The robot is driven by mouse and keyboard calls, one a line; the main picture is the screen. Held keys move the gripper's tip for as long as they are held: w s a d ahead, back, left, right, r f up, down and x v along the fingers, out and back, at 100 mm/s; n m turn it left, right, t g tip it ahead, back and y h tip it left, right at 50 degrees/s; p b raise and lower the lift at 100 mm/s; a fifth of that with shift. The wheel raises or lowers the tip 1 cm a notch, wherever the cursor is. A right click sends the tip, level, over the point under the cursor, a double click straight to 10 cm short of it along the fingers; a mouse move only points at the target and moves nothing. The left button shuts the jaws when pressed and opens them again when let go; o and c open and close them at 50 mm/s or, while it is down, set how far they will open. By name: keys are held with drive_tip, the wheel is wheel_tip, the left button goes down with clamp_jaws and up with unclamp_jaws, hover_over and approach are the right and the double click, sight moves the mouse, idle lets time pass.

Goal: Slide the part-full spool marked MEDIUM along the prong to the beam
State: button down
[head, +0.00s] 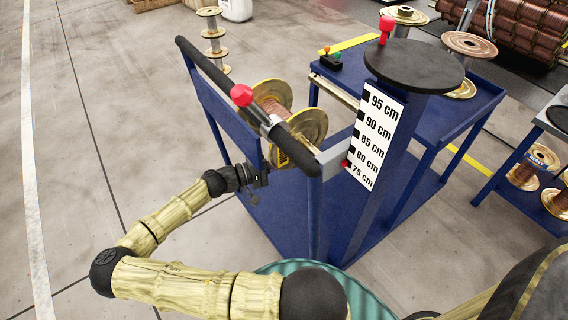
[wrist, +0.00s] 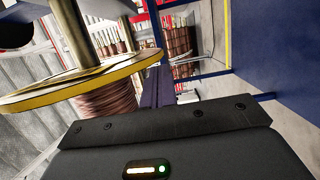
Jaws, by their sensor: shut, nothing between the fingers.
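A spool with brass-yellow flanges (head: 308,125) and copper-brown wire lies on its side behind a black padded bar on the blue trolley. No MEDIUM mark is readable on it. In the wrist view, a yellow flange (wrist: 95,82) with wound copper wire (wrist: 112,103) below it fills the left side, and a metal rod rises from its middle. My gripper (head: 262,179) is low beside the spool, at the trolley's blue side frame. Its dark, closed front edge (wrist: 172,121) shows below the spool in the wrist view, holding nothing. Whether it touches the flange cannot be told.
The black padded bar (head: 215,72) with a red knob (head: 241,95) crosses above the spool. A blue post with a height scale (head: 375,137) and round black top (head: 414,66) stands to the right. More spools sit on a right-hand shelf (head: 522,178). Floor at left is clear.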

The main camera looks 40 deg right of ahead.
drive_tip(key=shift+s, duration=0.25)
